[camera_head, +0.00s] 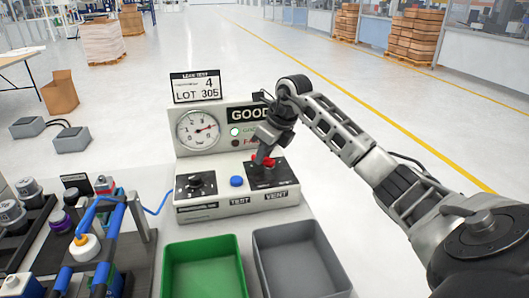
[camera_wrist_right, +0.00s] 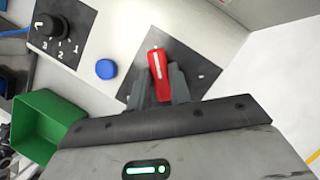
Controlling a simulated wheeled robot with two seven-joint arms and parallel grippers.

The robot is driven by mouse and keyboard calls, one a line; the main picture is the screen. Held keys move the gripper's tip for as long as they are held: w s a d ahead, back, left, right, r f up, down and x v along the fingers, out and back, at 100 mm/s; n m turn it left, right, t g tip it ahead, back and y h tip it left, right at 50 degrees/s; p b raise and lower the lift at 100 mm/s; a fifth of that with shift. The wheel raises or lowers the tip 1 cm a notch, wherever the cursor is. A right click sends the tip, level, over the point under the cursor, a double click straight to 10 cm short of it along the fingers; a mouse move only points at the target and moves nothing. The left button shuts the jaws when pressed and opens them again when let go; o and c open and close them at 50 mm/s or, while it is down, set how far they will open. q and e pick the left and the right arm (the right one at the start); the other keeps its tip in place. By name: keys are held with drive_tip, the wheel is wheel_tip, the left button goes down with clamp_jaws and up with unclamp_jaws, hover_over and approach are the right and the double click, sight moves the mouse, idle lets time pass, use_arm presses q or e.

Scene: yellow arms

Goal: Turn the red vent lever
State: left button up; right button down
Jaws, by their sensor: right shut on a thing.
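The red vent lever (camera_head: 268,161) is on the black plate above the word VENT on the leak test box (camera_head: 205,209). In the right wrist view the red lever (camera_wrist_right: 157,68) sits between the two fingers of my right gripper (camera_wrist_right: 160,82). My right gripper (camera_head: 262,153) is shut on the lever, reaching down from above in the head view. Its fingers partly hide the lever's lower part. My left gripper is not in view.
A blue button (camera_head: 237,181) and a black knob (camera_head: 195,182) sit left of the lever. A pressure gauge (camera_head: 198,129) stands behind. A green bin (camera_head: 205,240) and a grey bin (camera_head: 330,262) stand in front. A fixture with blue tubing (camera_head: 115,218) is at left.

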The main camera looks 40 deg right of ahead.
drive_tip(key=shift+d+r+m+h, duration=0.15)
drive_tip(key=shift+m+h, duration=0.15)
drive_tip(key=shift+m, duration=0.6)
drive_tip(key=m+h+p, duration=0.1)
drive_tip(key=m, duration=0.1)
drive_tip(key=shift+d+m, duration=0.15)
drive_tip(key=shift+m, duration=0.15)
drive_tip(key=m, duration=0.1)
drive_tip(key=m+h, duration=0.1)
drive_tip(key=m, duration=0.2)
drive_tip(key=shift+d+m+h, duration=0.3)
drive_tip(key=shift+h, duration=0.1)
drive_tip(key=m, duration=0.1)
drive_tip(key=m+g+h, duration=0.1)
drive_tip(key=m, duration=0.3)
drive_tip(key=shift+s+d+g, duration=0.25)
drive_tip(key=shift+g, duration=0.05)
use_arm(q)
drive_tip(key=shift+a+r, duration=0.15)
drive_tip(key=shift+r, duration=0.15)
use_arm(e)
drive_tip(key=shift+s+d+m+g+h, duration=0.15)
drive_tip(key=shift+m+g+h, duration=0.4)
drive_tip(key=shift+m, duration=1.15)
